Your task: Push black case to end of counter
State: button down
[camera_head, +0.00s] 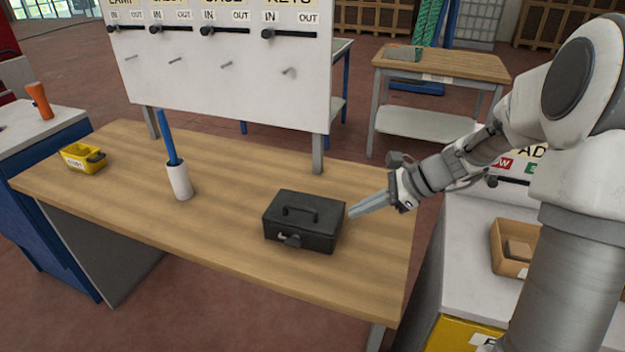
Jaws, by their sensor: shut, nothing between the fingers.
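The black case (303,221) stands upright on the wooden counter (235,240), towards its right end. It has a handle on its lid and a latch on its front. My gripper (352,213) is shut and empty at the right side of the case. Its fingertips are at or very close to the case's right face; I cannot tell whether they touch. The counter runs left from the case to its far left end.
A white cylinder (179,182) with a blue stick in it stands left of the case. A yellow bin (82,158) sits near the counter's left end. A white board (225,75) on posts rises behind the counter. Bare wood lies between case and cylinder.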

aim_at(316, 212)
jog(key=w+d+f+m+t+y, duration=0.1)
jog(key=w+d+f+m, duration=0.1)
jog(key=w+f+m, duration=0.1)
jog(key=w+a, duration=0.1)
jog(key=a, duration=0.2)
jog(key=w+a, duration=0.2)
jog(key=a, duration=0.2)
jog(key=w+a, duration=0.1)
jog(key=a, duration=0.3)
jog(key=shift+w+p, duration=0.25)
jog(key=shift+p, duration=0.05)
jog(key=shift+w+a+f, duration=0.1)
jog(key=shift+a+f, duration=0.05)
jog(key=shift+a, duration=0.1)
jog(key=shift+d+f, duration=0.1)
jog(key=shift+f, duration=0.55)
jog(key=shift+d+f, duration=0.1)
jog(key=shift+d, duration=0.05)
jog(key=s+d+p, duration=0.1)
jog(key=s+d, duration=0.2)
jog(key=d, duration=0.5)
jog(key=s+d+p, duration=0.1)
jog(key=s+d, duration=0.2)
jog(key=d, duration=0.5)
jog(key=shift+s+d+f, duration=0.15)
jog(key=shift+s+d, duration=0.2)
jog(key=shift+d, duration=0.05)
